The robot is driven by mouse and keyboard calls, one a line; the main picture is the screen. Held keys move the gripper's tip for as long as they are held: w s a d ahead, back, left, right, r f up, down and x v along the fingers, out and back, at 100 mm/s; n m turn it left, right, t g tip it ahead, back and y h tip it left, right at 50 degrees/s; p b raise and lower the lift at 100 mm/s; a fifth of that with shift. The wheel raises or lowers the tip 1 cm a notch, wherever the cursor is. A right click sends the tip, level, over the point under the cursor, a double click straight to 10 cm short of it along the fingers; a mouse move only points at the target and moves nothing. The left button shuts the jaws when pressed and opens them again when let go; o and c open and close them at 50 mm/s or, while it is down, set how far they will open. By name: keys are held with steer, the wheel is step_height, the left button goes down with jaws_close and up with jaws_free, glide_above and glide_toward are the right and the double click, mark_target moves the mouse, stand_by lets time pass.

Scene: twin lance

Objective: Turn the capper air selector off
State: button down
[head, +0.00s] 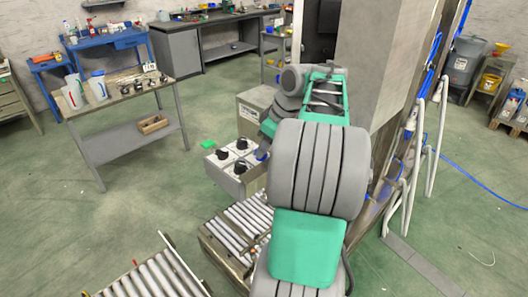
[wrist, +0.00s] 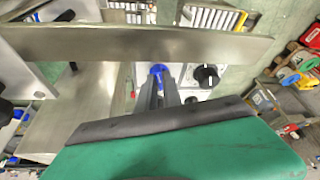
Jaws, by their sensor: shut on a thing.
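A pale control panel (head: 226,173) with black knobs (head: 241,144) stands left of my arm in the head view. A blue knob (head: 262,155) shows at its right end, partly covered by my arm. In the wrist view the blue knob (wrist: 157,70) is at the tips of my gripper (wrist: 157,84), whose dark fingers are shut on it. A black knob (wrist: 207,75) sits on the white panel face just right of it. The knob's pointer and any label are hidden or too small to read.
A metal rail (wrist: 140,50) crosses the wrist view. Roller conveyors (head: 235,228) lie below the panel in the head view. A grey pillar (head: 372,75) stands behind my arm. A bench (head: 125,95) with jugs is at left, with open green floor between.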

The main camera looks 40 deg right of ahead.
steer(key=m+b, duration=0.1)
steer(key=m+h+b, duration=0.1)
steer(key=m, duration=0.1)
steer(key=m+h+b, duration=0.1)
steer(key=m+b, duration=0.1)
steer(key=shift+a+f, duration=0.2)
steer(key=shift+a, duration=0.1)
steer(key=shift+a+r+m+h+b, duration=0.1)
steer(key=shift+m+h+b, duration=0.25)
steer(key=shift+m+b, duration=0.6)
steer(key=shift+r+m+h+b, duration=0.1)
steer(key=shift+m+h+b, duration=0.35)
steer(key=shift+m, duration=0.8)
steer(key=c, duration=1.5)
jaws_free()
steer(key=v, duration=0.7)
steer(key=shift+r+p, duration=0.35)
steer(key=shift+r, duration=0.05)
